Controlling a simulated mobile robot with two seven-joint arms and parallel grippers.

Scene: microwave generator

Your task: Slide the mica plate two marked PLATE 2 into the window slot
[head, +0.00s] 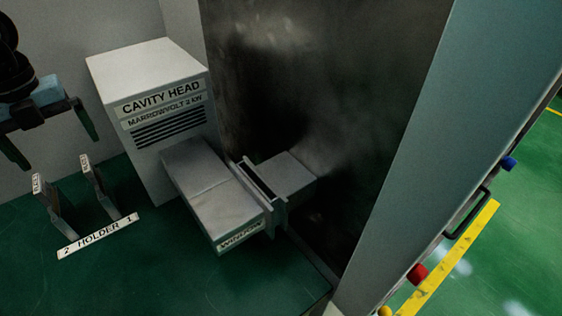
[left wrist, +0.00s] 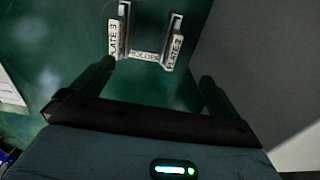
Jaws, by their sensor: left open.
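PLATE 2 (left wrist: 173,51) stands upright at the right end of the holder in the left wrist view. It appears as the left upright plate (head: 47,194) in the head view, by the 2 on the holder label. My left gripper (head: 62,154) is open and empty, above and behind the plates; its two fingers (left wrist: 157,70) also show in the left wrist view, apart from the plates. The window slot (head: 260,181) is a dark narrow gap between flanges on the grey waveguide, by the WINDOW label (head: 240,236). My right gripper is not seen.
The other plate (head: 96,183) stands to the right in the head view. The CAVITY HEAD box (head: 150,90) stands between the holder and a dark panel (head: 320,80). Green surface in front of the holder is clear.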

